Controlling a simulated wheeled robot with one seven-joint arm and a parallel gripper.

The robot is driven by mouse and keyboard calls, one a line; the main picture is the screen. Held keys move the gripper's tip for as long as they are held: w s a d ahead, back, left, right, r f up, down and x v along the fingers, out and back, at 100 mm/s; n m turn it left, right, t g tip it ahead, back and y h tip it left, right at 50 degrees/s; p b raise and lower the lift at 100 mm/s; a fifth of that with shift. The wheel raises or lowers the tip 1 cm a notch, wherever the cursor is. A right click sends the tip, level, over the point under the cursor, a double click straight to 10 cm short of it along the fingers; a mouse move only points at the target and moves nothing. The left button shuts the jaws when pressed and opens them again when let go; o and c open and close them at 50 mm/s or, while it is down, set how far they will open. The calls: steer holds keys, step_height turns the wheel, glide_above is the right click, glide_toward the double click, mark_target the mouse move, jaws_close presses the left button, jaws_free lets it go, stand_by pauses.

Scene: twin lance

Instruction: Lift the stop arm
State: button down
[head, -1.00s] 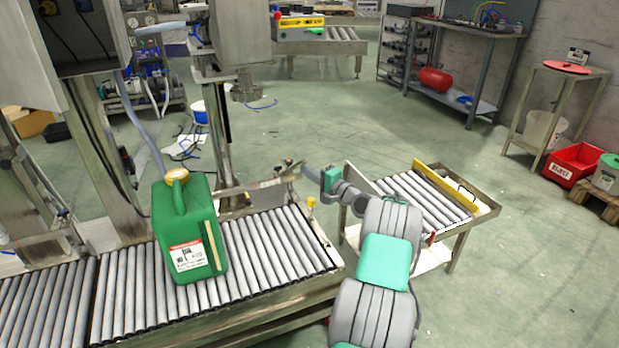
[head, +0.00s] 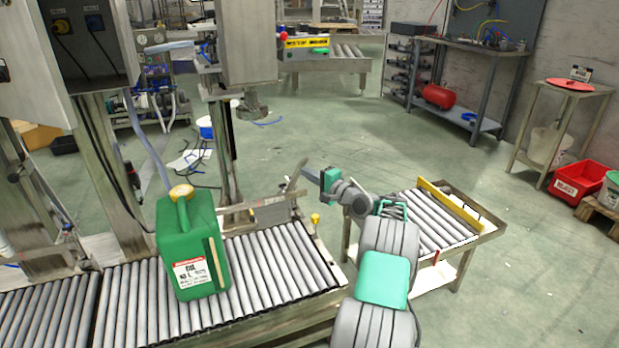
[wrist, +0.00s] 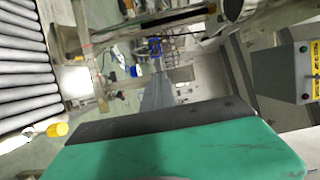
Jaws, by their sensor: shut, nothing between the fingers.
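A metal bar (head: 268,209), which looks like the stop arm, lies along the back of the roller conveyor near its right end. A thin tilted metal piece (head: 297,177) stands up at its right end; I cannot tell whether they are one part. My gripper (head: 308,173) is shut and empty, its tip close to the tilted piece; touching or apart is unclear. In the wrist view the shut grey fingers (wrist: 154,92) point ahead beyond the green gripper body. A yellow knob (head: 315,219) stands at the conveyor corner, also in the wrist view (wrist: 57,129).
A green jerrycan (head: 190,245) stands upright on the conveyor rollers (head: 285,265), left of the bar. A short roller table (head: 425,222) with a yellow rail is beside my arm at right. Machine posts (head: 228,150) rise behind the conveyor. Open floor lies beyond.

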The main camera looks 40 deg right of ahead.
steer(key=shift+w+d+r, duration=0.2)
steer(key=shift+w+r, duration=0.35)
steer(key=shift+w, duration=0.15)
steer(key=shift+w+d+r, duration=0.25)
steer(key=shift+w+r, duration=0.35)
steer(key=shift+w, duration=0.05)
steer(key=shift+w+d+r, duration=0.2)
steer(key=shift+w+r, duration=0.35)
steer(key=shift+w, duration=0.15)
